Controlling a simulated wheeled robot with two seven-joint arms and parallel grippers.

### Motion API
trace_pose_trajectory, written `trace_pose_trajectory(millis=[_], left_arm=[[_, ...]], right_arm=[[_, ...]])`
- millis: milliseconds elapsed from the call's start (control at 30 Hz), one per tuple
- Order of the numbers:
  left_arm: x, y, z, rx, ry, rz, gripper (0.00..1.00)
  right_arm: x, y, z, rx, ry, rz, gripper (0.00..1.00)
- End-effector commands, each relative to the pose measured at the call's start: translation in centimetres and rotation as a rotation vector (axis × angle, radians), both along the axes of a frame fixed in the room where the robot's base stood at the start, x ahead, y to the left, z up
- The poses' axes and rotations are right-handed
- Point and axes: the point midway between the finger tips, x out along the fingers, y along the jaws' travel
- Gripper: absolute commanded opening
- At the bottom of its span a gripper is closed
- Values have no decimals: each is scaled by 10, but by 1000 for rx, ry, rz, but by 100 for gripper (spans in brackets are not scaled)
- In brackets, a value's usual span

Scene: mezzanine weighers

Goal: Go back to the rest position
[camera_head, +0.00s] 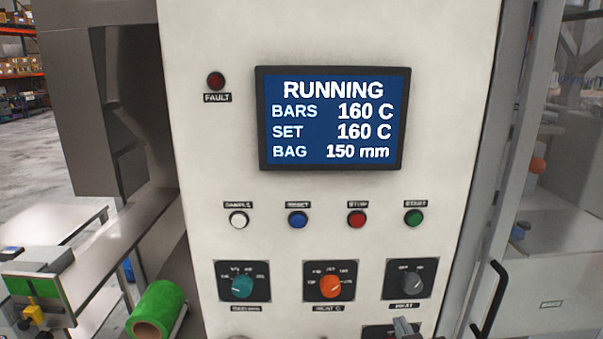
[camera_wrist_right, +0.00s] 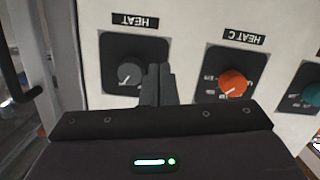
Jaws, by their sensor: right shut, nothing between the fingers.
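In the right wrist view the fingers (camera_wrist_right: 158,84) are shut together and empty. They stand in front of the panel, between the grey knob (camera_wrist_right: 130,74) and the orange HEAT C knob (camera_wrist_right: 233,83). I cannot tell whether they touch the panel. My left gripper is not in view.
The white control panel (camera_head: 220,150) fills the middle, with a screen (camera_head: 333,118) reading RUNNING and a row of buttons. A door handle (camera_head: 490,300) juts out at right. A green roll (camera_head: 158,312) and a metal ledge (camera_head: 110,245) are at lower left.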

Motion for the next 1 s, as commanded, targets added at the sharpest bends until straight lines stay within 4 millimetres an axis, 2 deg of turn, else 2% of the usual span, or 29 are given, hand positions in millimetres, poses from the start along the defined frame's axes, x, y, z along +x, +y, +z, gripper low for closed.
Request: trace_pose_trajectory(millis=[33, 100, 233, 400, 667, 867, 1000], left_arm=[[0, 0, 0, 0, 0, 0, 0], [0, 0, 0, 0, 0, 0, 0], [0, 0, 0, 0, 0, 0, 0], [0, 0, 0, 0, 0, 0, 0], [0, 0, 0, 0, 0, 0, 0], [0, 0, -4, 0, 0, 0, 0], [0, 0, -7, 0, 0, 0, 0]], right_arm=[[-15, 3, -24, 25, 127, 21, 0], [-38, 7, -54, 53, 301, 45, 0], [-82, 9, -94, 77, 562, 62, 0], [-132, 7, -122, 83, 808, 55, 0], [-203, -3, -143, 62, 1112, 13, 0], [-190, -1, -206, 60, 1138, 13, 0], [-185, 0, -256, 58, 1154, 15, 0]])
